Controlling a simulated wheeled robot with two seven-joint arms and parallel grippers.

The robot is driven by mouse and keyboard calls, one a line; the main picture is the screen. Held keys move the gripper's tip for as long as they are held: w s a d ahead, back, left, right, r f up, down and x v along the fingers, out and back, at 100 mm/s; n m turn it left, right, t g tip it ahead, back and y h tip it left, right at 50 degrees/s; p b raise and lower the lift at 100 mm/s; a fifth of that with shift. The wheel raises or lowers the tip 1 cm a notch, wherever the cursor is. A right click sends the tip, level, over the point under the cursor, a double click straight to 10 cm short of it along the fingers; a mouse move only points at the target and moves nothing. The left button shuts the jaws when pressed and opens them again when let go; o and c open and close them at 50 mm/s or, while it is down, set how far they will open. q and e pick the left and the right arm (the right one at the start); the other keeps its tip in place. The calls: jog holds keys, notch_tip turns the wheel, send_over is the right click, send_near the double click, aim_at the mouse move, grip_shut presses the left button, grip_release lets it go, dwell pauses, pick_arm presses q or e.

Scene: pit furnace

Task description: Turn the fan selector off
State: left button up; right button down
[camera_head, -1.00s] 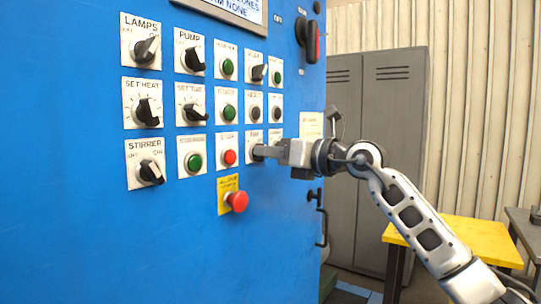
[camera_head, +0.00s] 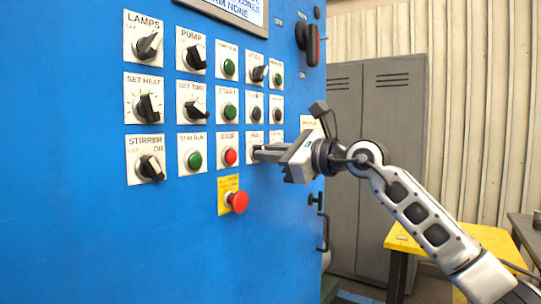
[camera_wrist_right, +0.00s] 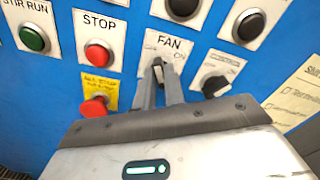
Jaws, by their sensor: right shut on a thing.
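The fan selector (camera_wrist_right: 157,63) is a small dark knob on a white plate marked FAN (camera_wrist_right: 168,41), with ON lettered at its upper right. My right gripper (camera_wrist_right: 160,80) is shut on this knob, one finger on each side. The fingers hide much of the knob, so its exact pointing is hard to tell. In the head view my right gripper (camera_head: 260,153) reaches from the right to the FAN plate (camera_head: 254,138) in the bottom row, and its body is tilted. My left gripper is out of view.
The red STOP button (camera_wrist_right: 98,54) is just left of the fan plate, with a red mushroom button (camera_wrist_right: 94,107) below it. Another dark selector (camera_wrist_right: 215,86) sits close on the right. Grey lockers (camera_head: 375,160) and a yellow table (camera_head: 450,240) stand right of the blue panel (camera_head: 80,230).

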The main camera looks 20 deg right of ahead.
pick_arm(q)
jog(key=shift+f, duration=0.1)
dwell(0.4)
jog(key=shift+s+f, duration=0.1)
pick_arm(e)
jog(key=c, duration=1.5)
grip_release()
